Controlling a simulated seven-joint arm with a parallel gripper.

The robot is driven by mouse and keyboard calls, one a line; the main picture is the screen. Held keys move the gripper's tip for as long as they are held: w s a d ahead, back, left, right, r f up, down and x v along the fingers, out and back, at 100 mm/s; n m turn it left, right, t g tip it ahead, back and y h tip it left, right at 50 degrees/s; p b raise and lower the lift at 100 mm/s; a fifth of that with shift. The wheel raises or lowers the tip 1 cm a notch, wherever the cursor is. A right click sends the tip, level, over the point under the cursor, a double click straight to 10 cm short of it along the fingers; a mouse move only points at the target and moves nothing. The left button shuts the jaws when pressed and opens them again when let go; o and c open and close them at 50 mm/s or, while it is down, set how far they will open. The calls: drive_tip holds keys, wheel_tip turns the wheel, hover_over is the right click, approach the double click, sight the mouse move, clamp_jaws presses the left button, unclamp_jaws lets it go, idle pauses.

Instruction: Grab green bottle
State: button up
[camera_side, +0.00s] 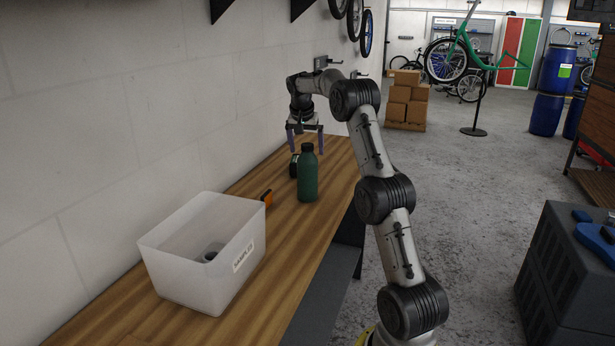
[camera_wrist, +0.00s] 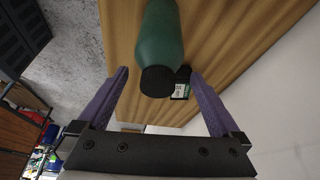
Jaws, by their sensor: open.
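The green bottle (camera_side: 308,176) with a dark cap stands upright on the wooden bench in the side view. In the wrist view the green bottle (camera_wrist: 161,45) shows at the top centre, with its black cap toward my gripper. My gripper (camera_side: 305,152) points down above the bench, at or just behind the bottle's top in the side view. In the wrist view my gripper (camera_wrist: 158,72) has its two purple fingers spread wide and apart, with the cap end showing between their tips. Nothing is held. The exact gap to the bottle is hard to tell.
A small dark object with a label (camera_wrist: 182,88) is close beside the bottle. A translucent white bin (camera_side: 182,273) with a dark item inside stands nearer on the bench (camera_side: 272,258). An orange-and-black object (camera_side: 266,197) lies between bin and bottle. The wall borders the bench's left side.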

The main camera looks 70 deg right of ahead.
drive_tip(key=shift+x, duration=1.95)
drive_tip(key=shift+s, duration=0.15)
clamp_jaws()
drive_tip(key=shift+r, duration=0.2)
